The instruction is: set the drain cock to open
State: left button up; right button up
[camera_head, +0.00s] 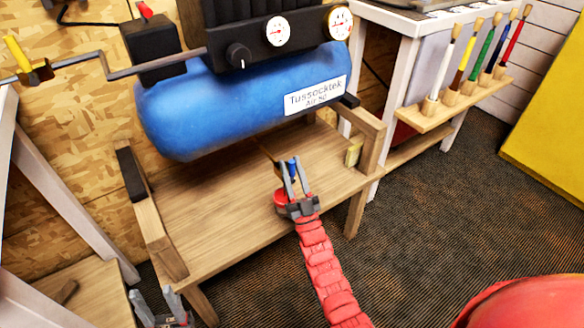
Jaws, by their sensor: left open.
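The blue air tank (240,100) lies on a wooden stand. Below it, a small blue piece (291,164) shows between the fingers of my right gripper; it may be the drain cock, but its handle position is too small to tell. My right gripper (289,168) reaches in under the tank on its red arm, its fingers on either side of that piece. I cannot tell whether they touch it. A red round part (281,198) sits beside the gripper's base. My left gripper (158,301) is open and empty at the bottom left, below the stand.
The wooden stand (215,205) has raised side rails. Two dials and a black knob (238,56) are above the tank. A pipe with a yellow lever (18,54) runs left. A rack of coloured sticks (455,103) stands right. A small yellowish block (354,152) is at the stand's right.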

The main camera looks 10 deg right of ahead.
jog(key=shift+o, duration=1)
jog(key=shift+r, duration=0.1)
jog(key=shift+s, duration=0.1)
jog(key=p+v, duration=0.2)
jog(key=v, duration=1.5)
